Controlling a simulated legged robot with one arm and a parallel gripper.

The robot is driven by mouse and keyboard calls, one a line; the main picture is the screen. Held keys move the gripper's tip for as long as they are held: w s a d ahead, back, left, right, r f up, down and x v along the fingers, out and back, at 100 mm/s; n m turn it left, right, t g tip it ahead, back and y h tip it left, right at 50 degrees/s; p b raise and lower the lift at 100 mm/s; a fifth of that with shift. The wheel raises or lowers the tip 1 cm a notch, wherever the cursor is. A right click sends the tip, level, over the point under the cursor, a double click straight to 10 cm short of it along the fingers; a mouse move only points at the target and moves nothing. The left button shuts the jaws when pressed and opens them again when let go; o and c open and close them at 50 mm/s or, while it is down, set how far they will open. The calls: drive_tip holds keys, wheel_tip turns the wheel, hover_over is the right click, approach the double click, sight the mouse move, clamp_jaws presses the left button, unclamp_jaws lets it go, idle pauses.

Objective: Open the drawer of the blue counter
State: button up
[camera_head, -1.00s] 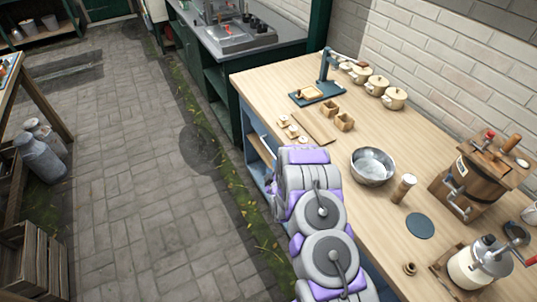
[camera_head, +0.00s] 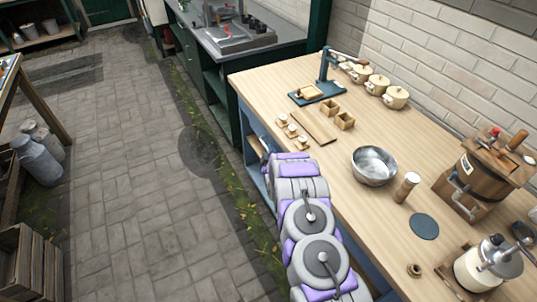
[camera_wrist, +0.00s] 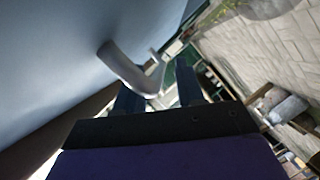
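The blue counter (camera_head: 251,128) has a pale wooden top and stands along the right in the head view. My arm covers much of its front, and my gripper is hidden there. In the wrist view, a smooth light-blue panel of the counter (camera_wrist: 55,60) fills the upper left, with a curved grey handle (camera_wrist: 128,70) on it. My gripper (camera_wrist: 157,80) is open, its two dark fingers apart on either side of the handle's outer end. The handle overlaps the left finger in the picture; contact cannot be told. No gap around a drawer front shows.
The wooden top (camera_head: 330,165) carries a metal bowl (camera_head: 374,166), a wooden barrel churn (camera_head: 477,175), several cream pots and small boxes. A green sink unit (camera_head: 215,75) stands beyond. Milk cans (camera_head: 38,160) and a crate (camera_head: 28,262) are at left. The paved floor between is clear.

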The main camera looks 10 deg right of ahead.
drive_tip(key=shift+c, duration=0.4)
clamp_jaws()
idle(0.4)
